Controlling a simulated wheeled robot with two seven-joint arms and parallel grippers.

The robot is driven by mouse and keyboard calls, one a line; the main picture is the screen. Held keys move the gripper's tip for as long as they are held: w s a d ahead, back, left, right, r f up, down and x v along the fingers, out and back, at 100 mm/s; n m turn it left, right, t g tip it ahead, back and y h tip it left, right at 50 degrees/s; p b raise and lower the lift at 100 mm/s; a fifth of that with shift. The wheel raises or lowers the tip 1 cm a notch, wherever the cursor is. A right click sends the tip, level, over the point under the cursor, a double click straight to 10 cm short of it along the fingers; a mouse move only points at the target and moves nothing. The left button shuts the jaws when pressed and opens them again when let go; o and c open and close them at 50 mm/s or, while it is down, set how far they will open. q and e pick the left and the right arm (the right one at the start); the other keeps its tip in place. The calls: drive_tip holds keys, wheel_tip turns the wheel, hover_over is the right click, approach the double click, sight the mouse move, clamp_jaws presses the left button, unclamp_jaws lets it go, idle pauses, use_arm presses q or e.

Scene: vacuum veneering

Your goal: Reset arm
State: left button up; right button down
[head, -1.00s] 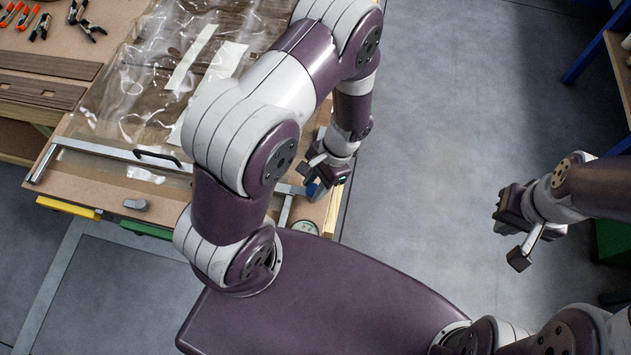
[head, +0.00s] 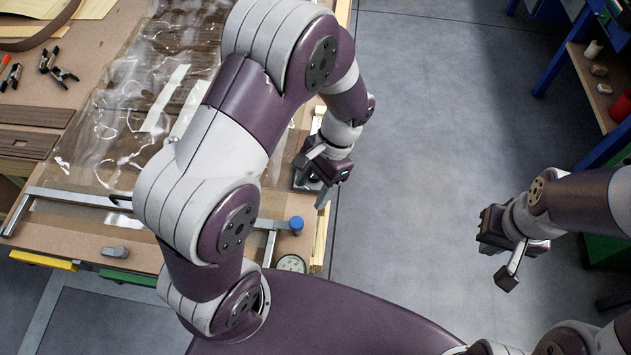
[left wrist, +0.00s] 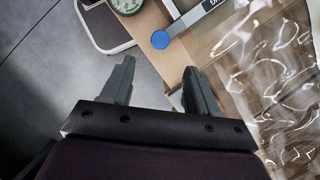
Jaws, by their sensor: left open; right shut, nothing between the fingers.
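My left gripper (head: 318,180) is over the right edge of the workbench in the head view. In the left wrist view its two fingers (left wrist: 158,92) are apart with nothing between them. A blue round knob (head: 296,224) at the end of a metal bar lies just beyond the fingers; it also shows in the left wrist view (left wrist: 161,40). My right gripper (head: 502,256) is on the right of the head view, over open floor, away from the bench. It holds nothing.
A clear plastic bag (head: 110,140) with dark wood and pale strips inside covers much of the bench. A round gauge (head: 291,263) sits near the bench corner. Black clamps (head: 58,68) lie at the upper left. A blue-framed shelf (head: 585,85) stands at the right. The floor between is clear.

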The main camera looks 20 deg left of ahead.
use_arm(q)
drive_tip(key=v, duration=0.2)
drive_tip(key=shift+w+r, duration=0.1)
drive_tip(key=shift+r, duration=0.15)
drive_tip(key=s+a+n+t+b, duration=0.1)
drive_tip(key=n, duration=0.1)
drive_tip(key=s+a+r+n+t+h+b, duration=0.1)
drive_tip(key=s+n+t, duration=0.1)
drive_tip(key=s+a+n+t+h+b, duration=0.1)
drive_tip(key=n+t, duration=0.1)
drive_tip(key=shift+s+a+r, duration=0.1)
drive_tip(key=shift+s+r, duration=0.05)
drive_tip(key=shift+s, duration=0.05)
idle(0.4)
drive_tip(key=shift+s, duration=0.15)
